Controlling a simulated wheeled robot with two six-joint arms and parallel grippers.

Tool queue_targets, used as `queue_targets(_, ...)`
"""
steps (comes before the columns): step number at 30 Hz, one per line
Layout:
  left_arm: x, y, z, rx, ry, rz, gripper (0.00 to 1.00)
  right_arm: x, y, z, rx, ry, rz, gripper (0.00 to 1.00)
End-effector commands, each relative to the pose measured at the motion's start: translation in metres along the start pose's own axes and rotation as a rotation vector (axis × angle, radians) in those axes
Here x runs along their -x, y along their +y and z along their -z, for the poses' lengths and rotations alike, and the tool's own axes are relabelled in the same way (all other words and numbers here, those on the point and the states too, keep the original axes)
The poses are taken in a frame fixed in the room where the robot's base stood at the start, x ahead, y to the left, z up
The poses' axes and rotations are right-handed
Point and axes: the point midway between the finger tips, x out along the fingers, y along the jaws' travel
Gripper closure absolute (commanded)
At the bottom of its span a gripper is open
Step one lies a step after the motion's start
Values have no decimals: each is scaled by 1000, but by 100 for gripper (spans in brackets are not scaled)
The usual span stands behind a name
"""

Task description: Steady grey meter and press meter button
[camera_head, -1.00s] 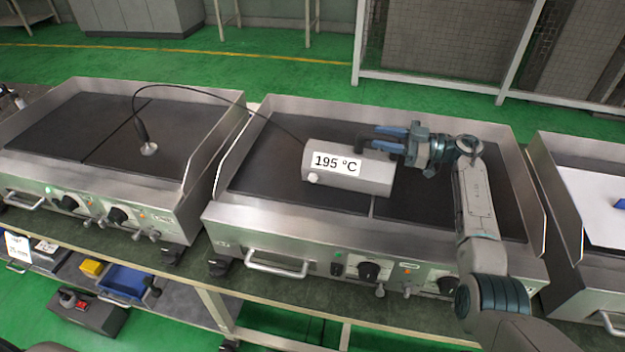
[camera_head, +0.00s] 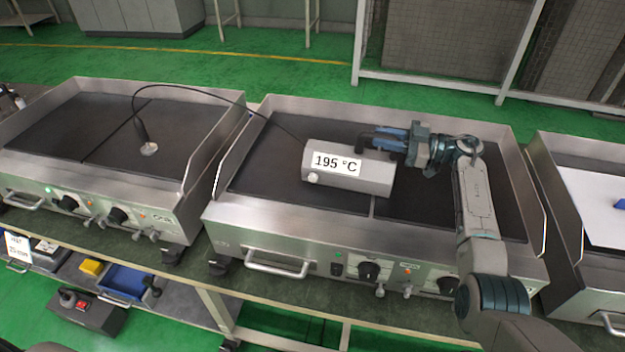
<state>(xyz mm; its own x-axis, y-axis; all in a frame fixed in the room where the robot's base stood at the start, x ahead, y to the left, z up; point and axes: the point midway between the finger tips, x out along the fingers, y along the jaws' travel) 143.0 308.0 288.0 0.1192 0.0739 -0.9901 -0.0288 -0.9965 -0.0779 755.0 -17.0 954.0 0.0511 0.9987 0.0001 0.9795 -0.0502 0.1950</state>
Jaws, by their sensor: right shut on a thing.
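The grey meter (camera_head: 350,180) is a box lying on the dark plate of the middle griddle (camera_head: 280,203). Its white display reads 195 °C. A small round pale button (camera_head: 312,178) is on its front at the lower left. A black cable runs from the meter to a probe (camera_head: 143,138) standing on the left griddle. My right gripper (camera_head: 374,141) reaches in from the right and is shut on a dark handle-like part at the back top of the meter. The exact contact is partly hidden by the fingers. My left gripper is not in view.
The left griddle (camera_head: 190,208) and a right griddle with a white sheet (camera_head: 598,200) flank the middle one. Raised metal side walls separate them. The middle griddle's plate is clear left of the meter. A blue bin (camera_head: 125,282) sits on the lower shelf.

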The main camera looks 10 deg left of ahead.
Motion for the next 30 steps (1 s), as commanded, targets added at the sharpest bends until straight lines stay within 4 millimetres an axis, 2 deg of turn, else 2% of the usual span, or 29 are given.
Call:
queue_targets(7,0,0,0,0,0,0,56,0,0,0,0,-1,0,100)
queue_targets(12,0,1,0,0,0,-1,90,0,0,0,0,-1,0,100)
queue_targets(14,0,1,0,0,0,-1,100,0,0,0,0,-1,0,100)
queue_targets(30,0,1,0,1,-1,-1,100,0,0,0,0,-1,0,100)
